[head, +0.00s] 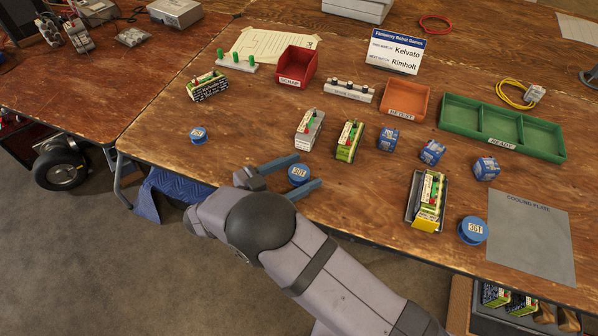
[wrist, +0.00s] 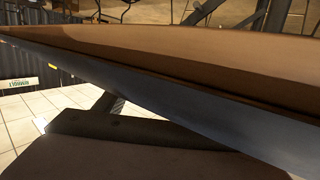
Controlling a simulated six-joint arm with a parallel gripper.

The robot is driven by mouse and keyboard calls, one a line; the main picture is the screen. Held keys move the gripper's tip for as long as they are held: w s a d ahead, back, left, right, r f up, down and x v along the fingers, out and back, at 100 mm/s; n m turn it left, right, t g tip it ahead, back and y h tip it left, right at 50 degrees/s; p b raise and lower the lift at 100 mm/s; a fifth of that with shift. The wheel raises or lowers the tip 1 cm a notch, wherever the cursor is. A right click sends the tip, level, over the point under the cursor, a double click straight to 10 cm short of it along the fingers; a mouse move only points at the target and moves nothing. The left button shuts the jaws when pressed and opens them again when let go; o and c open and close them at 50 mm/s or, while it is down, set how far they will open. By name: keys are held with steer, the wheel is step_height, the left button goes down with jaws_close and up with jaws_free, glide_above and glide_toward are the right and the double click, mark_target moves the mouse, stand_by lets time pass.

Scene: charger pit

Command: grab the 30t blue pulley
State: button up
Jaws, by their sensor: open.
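The blue pulley (head: 299,174) with a white label that seems to read 30T lies flat on the wooden table near its front edge. My gripper (head: 309,168) is open, its two blue-grey fingers on either side of this pulley in the head view. I cannot tell whether either finger touches it. A smaller blue pulley (head: 198,135) lies to the left, its label too small to read. A larger blue pulley (head: 472,231), its label seeming to read 36T, lies to the right. No pulley can be made out in the wrist view.
Green-topped modules (head: 348,141) and blue boxes (head: 388,139) stand behind and right of my gripper. A module in a grey holder (head: 410,212) stands farther right, near the cooling plate (head: 530,238). Red, orange and green trays (head: 500,124) stand at the back. Table left of my gripper is mostly clear.

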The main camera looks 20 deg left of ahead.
mark_target(299, 172)
steer(key=c, duration=1.2)
steer(key=shift+r, duration=5.1)
